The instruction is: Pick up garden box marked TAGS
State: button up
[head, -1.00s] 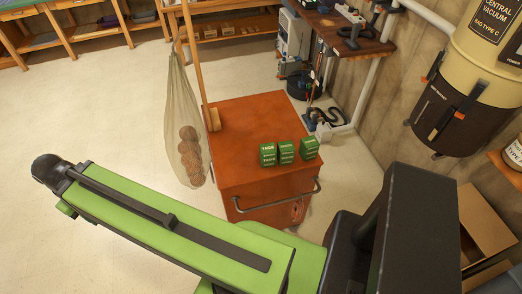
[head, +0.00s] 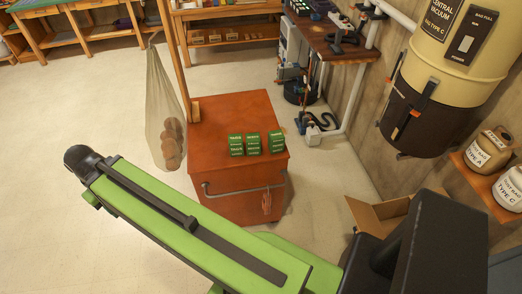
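Three small green garden boxes stand upright in a row on top of a red-orange cabinet (head: 215,135). They are a left box (head: 236,145), a middle box (head: 252,144) and a right box (head: 277,142), with a wider gap before the right one. Their white lettering is too small to read surely now; the left box read TAGS in the earlier head view. My green arm crosses the lower part of the picture, in front of the cabinet and apart from the boxes. No gripper fingers show.
A net bag of round brown things (head: 165,115) hangs left of the cabinet by a wooden post. A metal handle (head: 245,191) crosses the cabinet's front. An open cardboard box (head: 375,213) and a central vacuum (head: 437,85) are at right. Floor at left is clear.

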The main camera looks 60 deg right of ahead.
aim_at(236, 140)
jog(key=u, duration=0.2)
jog(key=i, duration=0.85)
jog(key=z, duration=0.1)
